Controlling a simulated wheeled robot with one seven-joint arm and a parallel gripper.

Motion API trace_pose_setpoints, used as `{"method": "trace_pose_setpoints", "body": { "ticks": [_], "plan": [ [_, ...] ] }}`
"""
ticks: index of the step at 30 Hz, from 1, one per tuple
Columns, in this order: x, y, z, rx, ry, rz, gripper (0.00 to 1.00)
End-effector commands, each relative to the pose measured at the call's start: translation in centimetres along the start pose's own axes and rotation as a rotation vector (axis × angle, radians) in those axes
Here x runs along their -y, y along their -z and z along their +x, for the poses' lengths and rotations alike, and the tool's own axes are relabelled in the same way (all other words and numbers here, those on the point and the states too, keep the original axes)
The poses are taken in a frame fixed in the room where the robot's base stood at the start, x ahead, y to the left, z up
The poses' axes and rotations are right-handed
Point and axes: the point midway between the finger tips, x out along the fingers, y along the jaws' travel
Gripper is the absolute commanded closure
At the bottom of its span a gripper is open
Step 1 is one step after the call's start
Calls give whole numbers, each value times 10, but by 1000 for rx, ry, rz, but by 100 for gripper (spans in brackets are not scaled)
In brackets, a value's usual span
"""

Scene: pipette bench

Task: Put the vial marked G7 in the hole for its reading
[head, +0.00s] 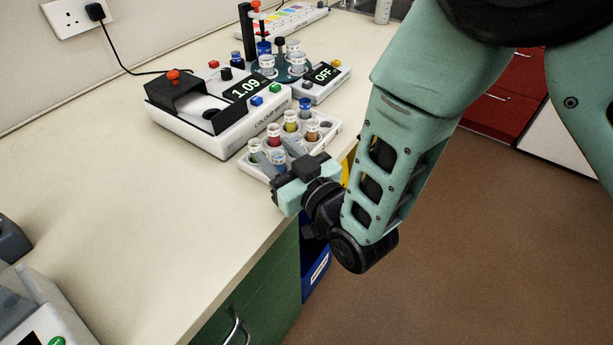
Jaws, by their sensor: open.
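A white rack (334,129) near the bench's front edge holds several small vials with coloured contents, among them a red one (274,135), a yellow one (290,121) and an orange one (312,130). The vial labels are too small to read, so I cannot tell which is G7. The colorimeter (228,132) behind the rack shows 1.09, with its black lid raised and a dark round hole (211,114) in its top. My gripper (280,157) is open at the rack's near side, its fingers reaching among the front vials. It hides part of the rack.
A device with a display reading OFF (325,73) stands behind, beside a round teal holder (290,75) with several white-capped vials. A blue bin (316,270) sits below the bench edge.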

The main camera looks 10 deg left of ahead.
Motion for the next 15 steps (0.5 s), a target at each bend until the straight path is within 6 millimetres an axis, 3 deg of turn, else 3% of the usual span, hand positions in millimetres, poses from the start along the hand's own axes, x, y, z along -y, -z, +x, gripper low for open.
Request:
{"method": "trace_pose_setpoints", "body": {
  "ticks": [9,15],
  "plan": [
    [0,-6,-73,6,0,0,57],
    [0,0,-103,9,0,0,57]
  ]
}}
